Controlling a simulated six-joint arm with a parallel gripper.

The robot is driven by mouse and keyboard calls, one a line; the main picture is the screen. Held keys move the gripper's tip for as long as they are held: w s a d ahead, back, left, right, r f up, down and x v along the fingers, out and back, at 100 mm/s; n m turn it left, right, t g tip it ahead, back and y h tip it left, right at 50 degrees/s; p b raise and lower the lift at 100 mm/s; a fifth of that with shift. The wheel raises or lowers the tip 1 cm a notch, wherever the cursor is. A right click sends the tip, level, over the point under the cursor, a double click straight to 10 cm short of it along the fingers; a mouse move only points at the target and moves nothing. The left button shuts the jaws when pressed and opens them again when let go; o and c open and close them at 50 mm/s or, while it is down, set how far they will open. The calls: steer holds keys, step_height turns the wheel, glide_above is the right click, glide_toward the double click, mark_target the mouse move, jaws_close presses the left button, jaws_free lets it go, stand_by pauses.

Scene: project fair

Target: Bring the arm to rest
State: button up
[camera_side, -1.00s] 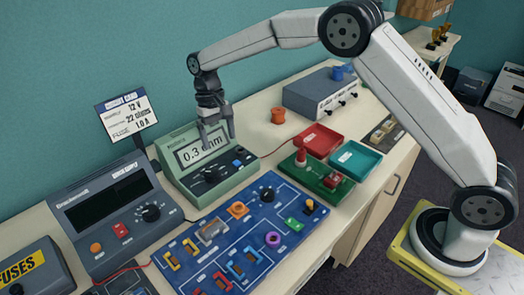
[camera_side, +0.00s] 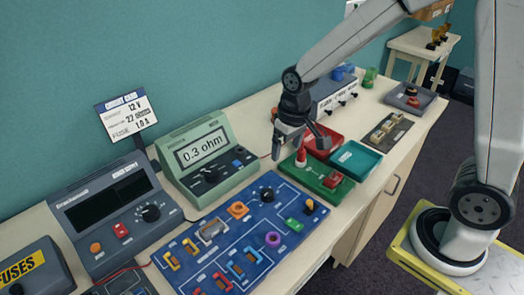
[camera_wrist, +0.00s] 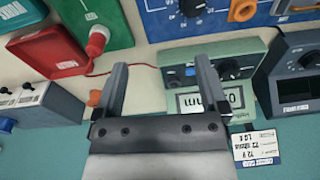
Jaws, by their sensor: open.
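My gripper (camera_side: 298,145) is open and empty. In the side view it hangs above the bench near the red tray (camera_side: 322,138) and the green board (camera_side: 316,179) with a red plug standing on it. The green meter (camera_side: 206,160) reading 0.3 ohm is left of my gripper in the side view. It also shows upside down in the wrist view (camera_wrist: 212,57). My arm reaches in from the right.
A blue circuit board (camera_side: 230,243) lies in front of the meter, with a grey power supply (camera_side: 115,215) to its left. A teal tray (camera_side: 356,160) is right of the red one. A grey box (camera_side: 335,90) stands behind my gripper. A grey tray (camera_side: 412,100) sits at the bench's far end.

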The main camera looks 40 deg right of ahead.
steer(key=s+d+f+t, duration=0.1)
steer(key=s+d, duration=0.1)
steer(key=s, duration=0.7)
steer(key=shift+f+n, duration=0.25)
steer(key=shift+n, duration=0.05)
